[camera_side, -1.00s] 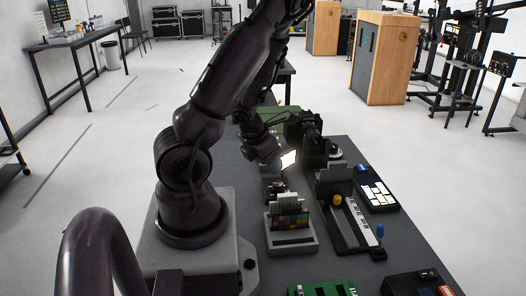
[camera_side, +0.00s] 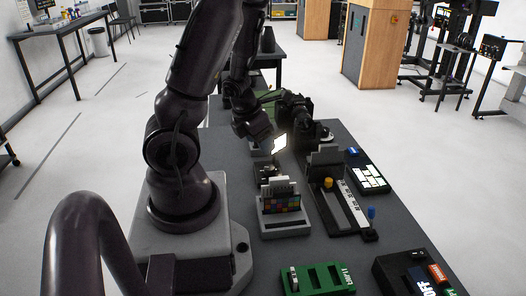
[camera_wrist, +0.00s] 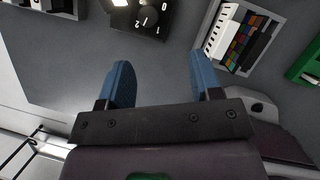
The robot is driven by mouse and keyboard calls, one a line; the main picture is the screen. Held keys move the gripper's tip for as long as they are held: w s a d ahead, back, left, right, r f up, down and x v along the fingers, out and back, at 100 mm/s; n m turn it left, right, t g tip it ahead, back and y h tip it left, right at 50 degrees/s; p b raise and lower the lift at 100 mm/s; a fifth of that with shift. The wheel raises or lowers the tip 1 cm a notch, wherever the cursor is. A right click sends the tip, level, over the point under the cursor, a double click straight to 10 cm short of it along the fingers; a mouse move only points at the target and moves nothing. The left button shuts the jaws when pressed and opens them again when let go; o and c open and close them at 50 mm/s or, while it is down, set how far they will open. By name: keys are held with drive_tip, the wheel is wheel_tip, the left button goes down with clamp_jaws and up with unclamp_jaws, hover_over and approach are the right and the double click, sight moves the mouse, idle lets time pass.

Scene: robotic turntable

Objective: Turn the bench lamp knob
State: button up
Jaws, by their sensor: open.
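The bench lamp (camera_side: 279,144) shows a lit white panel in the side view, close to my gripper's end of the arm. In the wrist view, the lamp's dark base (camera_wrist: 124,27) is at the top edge, with a dark knob (camera_wrist: 149,16) among white number marks; the picture's edge cuts it off. My gripper (camera_wrist: 160,76) is open, its two blue fingers apart with nothing between them. The knob lies beyond the fingertips, apart from them. In the side view I cannot make out the fingers or the knob clearly.
A grey stand with a colour chart (camera_side: 283,203) is near the lamp; the chart also shows in the wrist view (camera_wrist: 250,42). A slider unit (camera_side: 341,207) and a white-keyed panel (camera_side: 369,172) are to the right. A green tray (camera_side: 320,279) lies in front.

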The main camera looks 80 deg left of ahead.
drive_tip(key=w+a+r+m+g+y, duration=0.1)
drive_tip(key=a+m+y, duration=0.1)
drive_tip(key=m, duration=0.7)
drive_tip(key=w+a+r+m+g+y, duration=0.1)
drive_tip(key=a+m+g+y, duration=0.1)
drive_tip(key=m, duration=0.8)
drive_tip(key=w+a+r+m+g+y, duration=0.1)
drive_tip(key=a+m+y, duration=0.2)
drive_tip(key=m, duration=0.6)
drive_tip(key=shift+w+r+m, duration=0.3)
drive_tip(key=shift+w, duration=0.05)
drive_tip(key=w+m+t, duration=0.2)
drive_tip(key=w+m, duration=0.2)
drive_tip(key=m, duration=0.3)
drive_tip(key=m+g+h, duration=0.4)
drive_tip(key=m+h, duration=0.1)
drive_tip(key=m, duration=1.2)
approach(270, 167)
drive_tip(key=x, duration=0.9)
drive_tip(key=shift+d+f, duration=0.1)
drive_tip(key=shift+c, duration=0.2)
